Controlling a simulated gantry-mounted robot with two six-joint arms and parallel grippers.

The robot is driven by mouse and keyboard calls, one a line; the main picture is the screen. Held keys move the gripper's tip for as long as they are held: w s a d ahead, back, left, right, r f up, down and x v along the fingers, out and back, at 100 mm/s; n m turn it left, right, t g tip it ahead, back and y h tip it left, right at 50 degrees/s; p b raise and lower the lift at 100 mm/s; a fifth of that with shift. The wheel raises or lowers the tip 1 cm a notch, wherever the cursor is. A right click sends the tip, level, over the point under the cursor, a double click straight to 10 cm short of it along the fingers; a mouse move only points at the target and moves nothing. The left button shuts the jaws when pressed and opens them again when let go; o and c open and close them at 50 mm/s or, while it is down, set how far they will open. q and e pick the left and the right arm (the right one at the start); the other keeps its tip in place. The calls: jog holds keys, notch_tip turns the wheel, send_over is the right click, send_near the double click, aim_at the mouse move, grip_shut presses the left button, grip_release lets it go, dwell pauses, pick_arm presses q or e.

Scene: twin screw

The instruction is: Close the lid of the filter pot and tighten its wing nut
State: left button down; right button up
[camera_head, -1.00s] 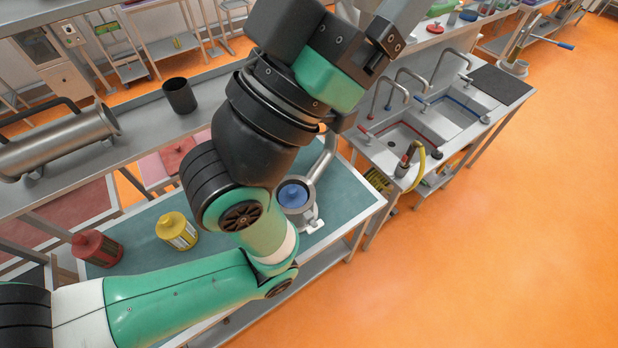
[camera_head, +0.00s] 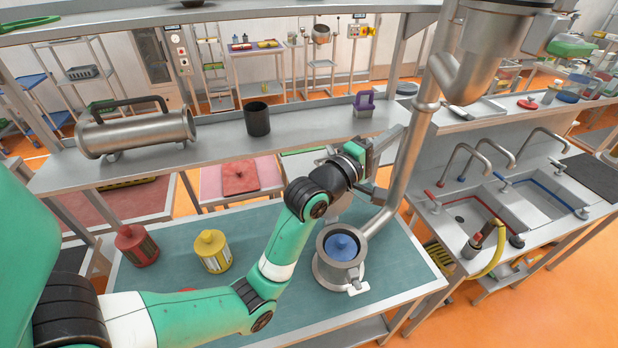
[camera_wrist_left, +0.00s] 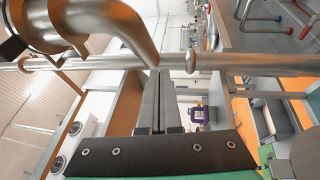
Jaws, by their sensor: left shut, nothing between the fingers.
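The filter pot (camera_head: 326,271) is a round steel vessel on the teal work surface, right of centre in the head view. Its top is open and a blue knobbed piece (camera_head: 341,246) shows inside. A pale winged piece, apparently the wing nut (camera_head: 357,288), sticks out at its front. I cannot clearly make out the lid. My left gripper (camera_head: 382,193) is above and behind the pot, close to the steel pipe (camera_head: 408,150). Its fingers (camera_wrist_left: 160,95) are shut and empty in the left wrist view, with a pipe (camera_wrist_left: 250,64) across their tips. My right gripper is out of view.
A yellow canister (camera_head: 212,252) and a red canister (camera_head: 136,246) stand left of the pot. A shelf behind holds a steel cylinder (camera_head: 135,132), a black cup (camera_head: 257,119) and a purple-handled item (camera_head: 364,104). Sinks (camera_head: 470,215) are at right.

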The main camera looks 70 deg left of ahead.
pick_arm(q)
jog(key=s+a+f+n+g+y+b, duration=0.3)
jog(key=s+a+f+g, duration=0.1)
jog(key=s+a+f, duration=0.65)
jog(key=s+a+f+n+g+y+b, duration=0.2)
jog(key=s+a+f+n+g+b, duration=0.15)
jog(key=s+a+f, duration=0.6)
jog(key=w+a+f, duration=0.1)
jog(key=w, duration=0.2)
jog(key=w+a+f, duration=0.1)
jog(key=w+a, duration=0.1)
jog(key=w, duration=0.1)
jog(key=w+a+f, duration=0.2)
jog(key=w, duration=0.2)
jog(key=shift+a, duration=0.1)
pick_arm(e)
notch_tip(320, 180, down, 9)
